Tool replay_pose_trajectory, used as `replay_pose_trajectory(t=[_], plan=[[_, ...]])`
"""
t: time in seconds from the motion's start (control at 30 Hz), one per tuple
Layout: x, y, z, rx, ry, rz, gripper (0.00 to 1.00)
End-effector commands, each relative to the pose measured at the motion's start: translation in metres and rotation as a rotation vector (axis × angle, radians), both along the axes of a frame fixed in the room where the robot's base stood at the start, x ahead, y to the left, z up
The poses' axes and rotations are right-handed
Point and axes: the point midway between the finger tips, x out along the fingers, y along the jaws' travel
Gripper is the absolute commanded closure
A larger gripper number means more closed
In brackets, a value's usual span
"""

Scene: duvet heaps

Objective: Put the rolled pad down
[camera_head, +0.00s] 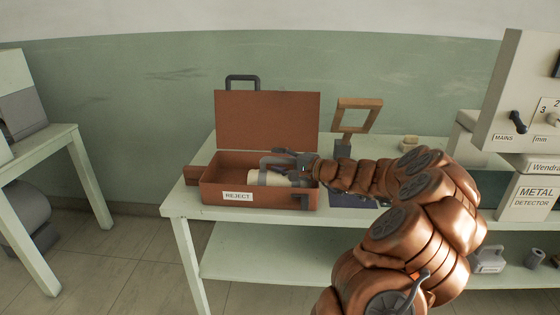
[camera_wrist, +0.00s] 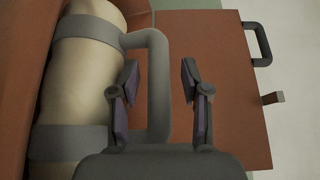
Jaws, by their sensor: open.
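The rolled pad (camera_head: 267,178) is a cream roll with grey straps, lying inside the open brown case (camera_head: 254,200) labelled REJECT. In the wrist view the pad (camera_wrist: 75,85) lies along the left, with two grey straps and a grey handle (camera_wrist: 158,90) on its right side. My gripper (camera_head: 280,158) is over the case, just above the pad. In the wrist view my gripper (camera_wrist: 160,80) is open, with its fingers apart and the handle's bar between them, nearer the left finger. I cannot tell whether a finger touches the handle. The pad's underside is hidden.
The case's lid (camera_head: 267,119) stands upright behind it. The case rests on a pale green table (camera_head: 210,238). A wooden frame (camera_head: 357,116) stands to its right, and a metal detector machine (camera_head: 530,190) is at the far right. Another table (camera_head: 50,145) is at the left.

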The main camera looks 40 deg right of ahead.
Motion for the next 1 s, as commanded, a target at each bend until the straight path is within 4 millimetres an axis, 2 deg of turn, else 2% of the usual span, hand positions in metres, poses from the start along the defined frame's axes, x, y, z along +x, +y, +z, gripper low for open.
replay_pose_trajectory(t=[0.17,0.7,1.0], plan=[[-0.013,-0.006,0.003,-0.001,-0.002,-0.004,0.54],[-0.096,-0.032,0.012,-0.001,-0.001,-0.003,0.54],[-0.114,-0.037,0.014,0.001,0.0,-0.001,0.54]])
